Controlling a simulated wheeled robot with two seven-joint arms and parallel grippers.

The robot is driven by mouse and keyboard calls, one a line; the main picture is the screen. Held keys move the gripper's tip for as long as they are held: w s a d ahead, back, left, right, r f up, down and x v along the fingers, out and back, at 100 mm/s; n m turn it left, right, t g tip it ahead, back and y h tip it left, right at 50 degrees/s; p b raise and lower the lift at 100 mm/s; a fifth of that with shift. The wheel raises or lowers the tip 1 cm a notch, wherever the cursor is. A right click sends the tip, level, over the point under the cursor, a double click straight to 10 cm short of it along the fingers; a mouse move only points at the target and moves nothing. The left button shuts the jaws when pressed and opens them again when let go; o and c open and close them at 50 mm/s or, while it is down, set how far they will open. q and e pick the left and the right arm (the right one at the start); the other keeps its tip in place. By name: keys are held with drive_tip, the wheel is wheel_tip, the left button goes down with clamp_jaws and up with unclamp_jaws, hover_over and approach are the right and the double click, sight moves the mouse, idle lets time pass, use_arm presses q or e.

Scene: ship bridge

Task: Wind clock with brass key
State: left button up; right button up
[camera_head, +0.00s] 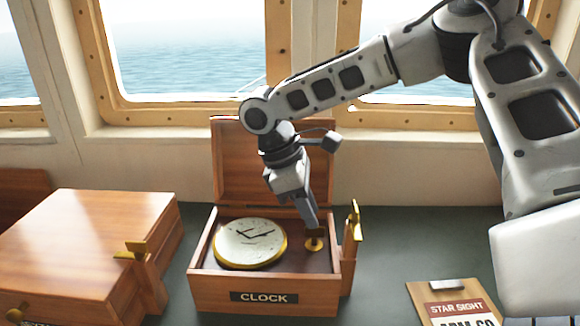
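The open wooden clock box (207,282) stands on the dark counter with its lid (232,160) raised at the back. The clock (250,243) lies face up in it, with a white dial, black hands and a brass rim. A small brass key-like piece (314,244) stands upright at the right inside the box. My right gripper (312,226) points down right at this piece, its fingers overlapping the piece's top. I cannot tell whether they touch or grip it. My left gripper is out of view.
A brass fitting (355,219) rises on a wooden post at the box's right side. A closed wooden box (80,235) with another brass fitting (132,250) stands at left. Windows are behind.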

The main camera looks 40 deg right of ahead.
drive_tip(key=v, duration=1.3)
